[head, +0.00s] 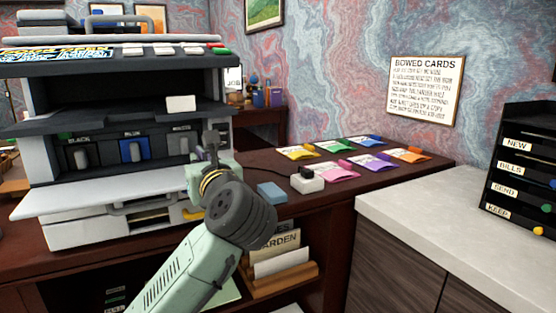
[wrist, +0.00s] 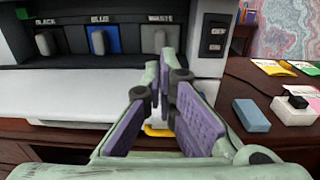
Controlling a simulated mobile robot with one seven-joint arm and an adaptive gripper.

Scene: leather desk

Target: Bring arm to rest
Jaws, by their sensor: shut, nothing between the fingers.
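My arm (head: 190,270) rises from the bottom of the head view, pale green with a dark grey joint. My gripper (head: 211,145) is raised in front of the right side of a grey machine (head: 50,165) with a white tray. In the wrist view, my gripper (wrist: 165,85) has its purple-padded fingers drawn together with nothing held. The fingers hide part of the machine's front below the WASTE lever (wrist: 160,38). Whether they touch the machine cannot be told.
A blue block (head: 271,192) and a white box with a black top (head: 307,181) lie right of my gripper. Several coloured card packets (head: 335,146) lie farther back on the desk. A black labelled rack (head: 525,160) stands on a pale counter (head: 410,205), whose middle is clear.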

